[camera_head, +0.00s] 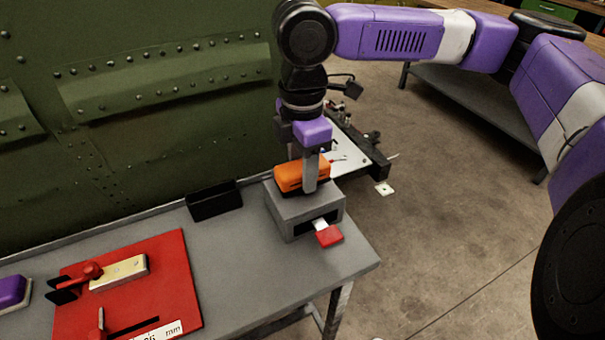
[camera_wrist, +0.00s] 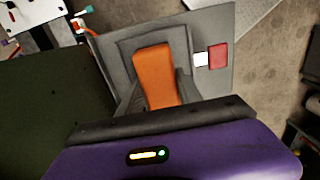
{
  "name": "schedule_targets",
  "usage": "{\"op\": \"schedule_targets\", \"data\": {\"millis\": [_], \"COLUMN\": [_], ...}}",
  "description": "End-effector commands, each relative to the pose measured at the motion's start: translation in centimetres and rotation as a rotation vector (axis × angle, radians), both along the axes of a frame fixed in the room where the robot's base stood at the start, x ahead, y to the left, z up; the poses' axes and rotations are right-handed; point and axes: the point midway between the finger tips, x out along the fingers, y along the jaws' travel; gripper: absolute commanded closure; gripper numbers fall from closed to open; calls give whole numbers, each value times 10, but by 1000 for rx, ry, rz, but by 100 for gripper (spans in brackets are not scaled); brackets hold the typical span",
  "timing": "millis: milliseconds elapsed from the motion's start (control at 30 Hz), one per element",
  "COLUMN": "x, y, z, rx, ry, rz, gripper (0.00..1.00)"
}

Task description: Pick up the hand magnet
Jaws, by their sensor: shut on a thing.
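The hand magnet (camera_head: 300,175) has an orange body with a dark base and sits on top of a grey box (camera_head: 290,217) near the right end of the grey bench. My gripper (camera_head: 303,178) points down over it, with one finger on each side of the orange body, shut on it. In the wrist view the orange hand magnet (camera_wrist: 155,75) lies between the two grey fingers. The frames do not clearly show any gap between the magnet and the box top.
A red and white tab (camera_head: 327,234) sticks out of the box's front slot. A black bin (camera_head: 214,201) stands left of the box. A red board (camera_head: 150,285) with tools lies at the left on the bench (camera_head: 250,275). A green riveted panel (camera_head: 130,110) rises behind.

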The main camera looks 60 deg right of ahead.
Motion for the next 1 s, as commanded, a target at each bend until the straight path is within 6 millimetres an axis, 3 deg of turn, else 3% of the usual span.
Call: {"op": "schedule_targets", "data": {"millis": [600, 800, 1000], "x": [1, 0, 0], "y": [0, 0, 0], "z": [150, 175, 182], "rx": [-1, 0, -1], "ry": [-3, -1, -1], "rz": [0, 1, 1], "gripper": [100, 100, 100]}}
